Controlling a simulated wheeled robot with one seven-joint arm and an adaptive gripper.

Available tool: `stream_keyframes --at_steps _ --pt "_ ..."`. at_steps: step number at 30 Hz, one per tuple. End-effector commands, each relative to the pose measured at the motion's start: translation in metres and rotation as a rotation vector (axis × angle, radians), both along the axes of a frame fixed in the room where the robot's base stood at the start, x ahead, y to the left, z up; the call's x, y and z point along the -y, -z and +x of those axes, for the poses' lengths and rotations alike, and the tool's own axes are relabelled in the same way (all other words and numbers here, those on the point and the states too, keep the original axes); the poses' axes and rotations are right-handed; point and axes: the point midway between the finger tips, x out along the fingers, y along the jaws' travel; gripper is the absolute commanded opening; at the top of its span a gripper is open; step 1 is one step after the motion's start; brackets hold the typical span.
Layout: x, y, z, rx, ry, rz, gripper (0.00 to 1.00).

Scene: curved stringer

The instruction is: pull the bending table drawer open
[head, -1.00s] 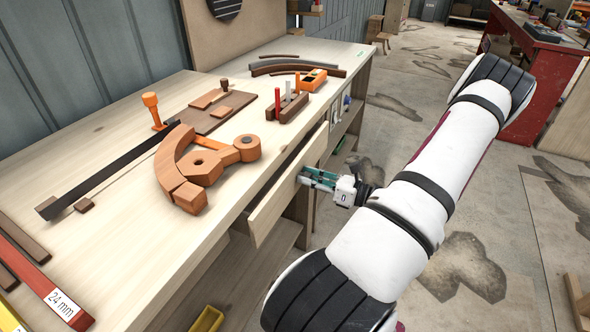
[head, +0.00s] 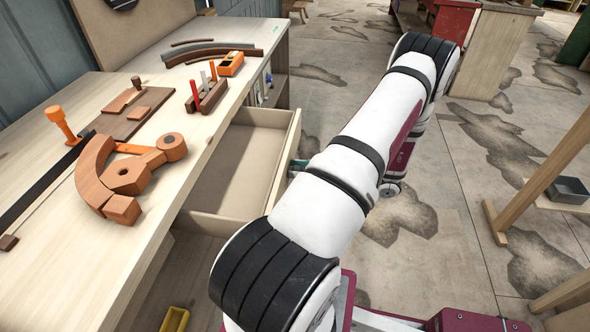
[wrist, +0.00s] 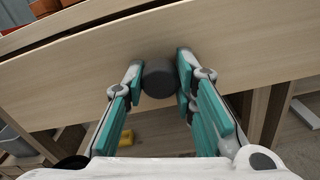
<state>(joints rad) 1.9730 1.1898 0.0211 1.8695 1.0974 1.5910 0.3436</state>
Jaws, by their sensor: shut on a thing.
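The bending table (head: 205,155) is a pale wooden bench along the left of the head view. Its drawer (head: 235,168) stands well out from under the top, and its inside shows empty. In the wrist view the drawer front (wrist: 230,50) crosses the picture, with a round dark knob (wrist: 159,78) on it. My gripper (wrist: 157,80) is shut on the knob, one teal finger on each side. In the head view my arm hides most of my gripper (head: 297,166) at the drawer front.
On the bench top lie an orange-brown curved wooden form (head: 120,178), a rack with red and white handles (head: 206,95) and curved strips (head: 210,52). A yellow bin (head: 175,320) sits below. A wooden stand (head: 545,180) is at right. The floor between is open.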

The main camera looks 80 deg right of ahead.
Motion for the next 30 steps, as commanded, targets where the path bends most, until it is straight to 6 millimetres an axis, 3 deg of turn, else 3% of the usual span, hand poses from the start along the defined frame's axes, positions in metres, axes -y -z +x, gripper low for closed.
stream_keyframes --at_steps 5,6,8,20,30 --pt "0.0 0.0 0.0 0.001 0.0 0.001 0.0" --pt "0.0 0.0 0.0 0.001 0.0 0.001 0.34" --pt "0.0 0.0 0.0 0.001 0.0 0.001 0.46" --pt "0.001 0.0 -0.006 -0.002 0.003 0.0 0.46" --pt "0.006 0.001 -0.067 -0.002 0.004 -0.001 0.46"
